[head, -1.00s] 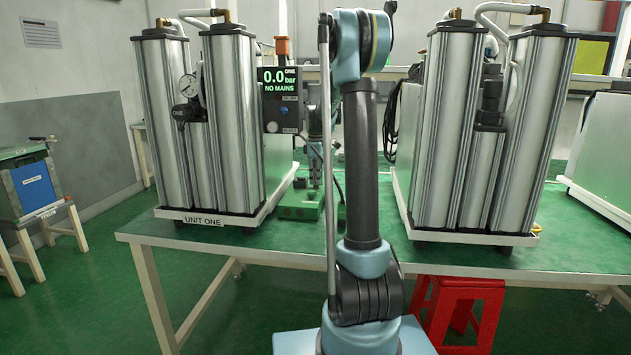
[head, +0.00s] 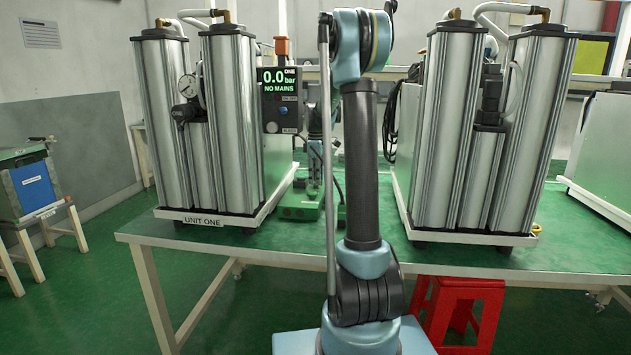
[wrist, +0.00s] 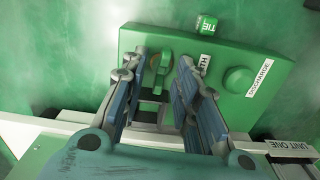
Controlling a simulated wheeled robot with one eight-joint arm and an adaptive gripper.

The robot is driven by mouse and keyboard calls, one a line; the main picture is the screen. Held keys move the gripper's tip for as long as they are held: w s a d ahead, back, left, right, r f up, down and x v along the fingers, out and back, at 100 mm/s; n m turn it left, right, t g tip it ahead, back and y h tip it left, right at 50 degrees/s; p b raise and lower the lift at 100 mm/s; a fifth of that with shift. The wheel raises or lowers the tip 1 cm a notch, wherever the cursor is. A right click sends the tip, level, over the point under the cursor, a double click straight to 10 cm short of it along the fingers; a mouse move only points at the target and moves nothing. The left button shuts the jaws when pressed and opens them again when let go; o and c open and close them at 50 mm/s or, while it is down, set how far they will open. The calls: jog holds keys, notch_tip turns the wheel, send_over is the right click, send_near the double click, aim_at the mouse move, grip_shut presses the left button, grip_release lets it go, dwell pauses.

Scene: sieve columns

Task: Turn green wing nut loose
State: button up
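A green block (wrist: 215,72) lies below my gripper in the wrist view, with a round green knob (wrist: 239,80) beside a DISCHARGE label. My gripper (wrist: 164,66) points at the block, its two blue-grey fingers apart. A small green upright part (wrist: 163,62), seemingly the wing nut, shows between the fingertips. I cannot tell whether either finger touches it. In the head view the green block (head: 298,206) stands on the table behind my arm, which hides most of the wing nut area.
UNIT ONE's metal columns (head: 235,120) stand left of the block, with a display (head: 280,100) reading 0.0 bar, NO MAINS. Another column unit (head: 455,130) stands on the right. A green TIE tag (wrist: 206,24) lies by the block. The green table (head: 480,260) is clear in front.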

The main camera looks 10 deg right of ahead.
notch_tip(320, 180, up, 11)
jog(key=shift+r, duration=0.15)
dwell(0.5)
